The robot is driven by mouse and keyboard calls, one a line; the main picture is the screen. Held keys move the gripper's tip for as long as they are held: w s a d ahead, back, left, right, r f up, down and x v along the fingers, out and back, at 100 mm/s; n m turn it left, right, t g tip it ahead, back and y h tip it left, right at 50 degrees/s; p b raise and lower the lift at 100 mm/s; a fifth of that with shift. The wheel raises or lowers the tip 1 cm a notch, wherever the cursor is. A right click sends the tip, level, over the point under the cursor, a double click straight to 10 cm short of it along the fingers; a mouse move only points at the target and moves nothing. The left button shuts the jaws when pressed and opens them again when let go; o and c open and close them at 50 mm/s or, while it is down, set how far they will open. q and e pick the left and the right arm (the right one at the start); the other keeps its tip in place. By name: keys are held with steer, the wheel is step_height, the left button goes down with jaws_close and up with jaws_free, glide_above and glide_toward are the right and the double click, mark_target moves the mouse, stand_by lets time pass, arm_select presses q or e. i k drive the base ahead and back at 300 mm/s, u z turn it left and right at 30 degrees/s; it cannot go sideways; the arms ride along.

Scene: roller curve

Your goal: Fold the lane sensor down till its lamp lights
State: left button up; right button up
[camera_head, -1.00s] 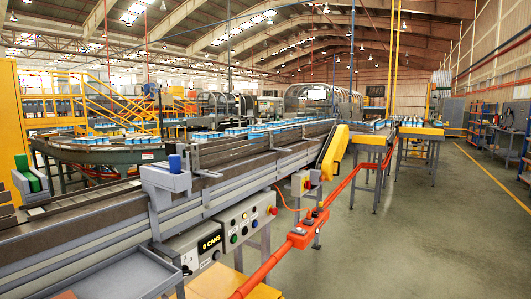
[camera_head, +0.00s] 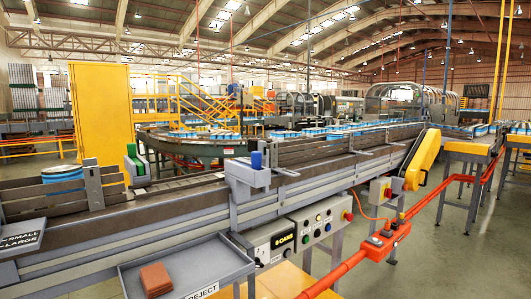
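Neither of my grippers is in view. No part is labelled as the lane sensor, and I cannot tell for sure which one it is. A grey bracket (camera_head: 243,177) with an upright blue block (camera_head: 256,160) stands on the near side rail of the conveyor (camera_head: 150,204). Farther left, a green and white upright piece (camera_head: 135,163) stands at the far side of the conveyor. I cannot make out a lit sensor lamp on either.
A grey reject tray (camera_head: 238,268) holding a reddish-brown block (camera_head: 155,279) juts out in front. A button panel (camera_head: 317,225) and orange rail (camera_head: 350,262) stand right. Floor right of the rail is open.

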mark_target(253, 144)
steer(key=k, duration=0.6)
steer(key=u, duration=0.15)
steer(key=i, duration=0.7)
steer(key=z, duration=0.85)
steer(key=i, duration=0.4)
steer(key=z, duration=0.45)
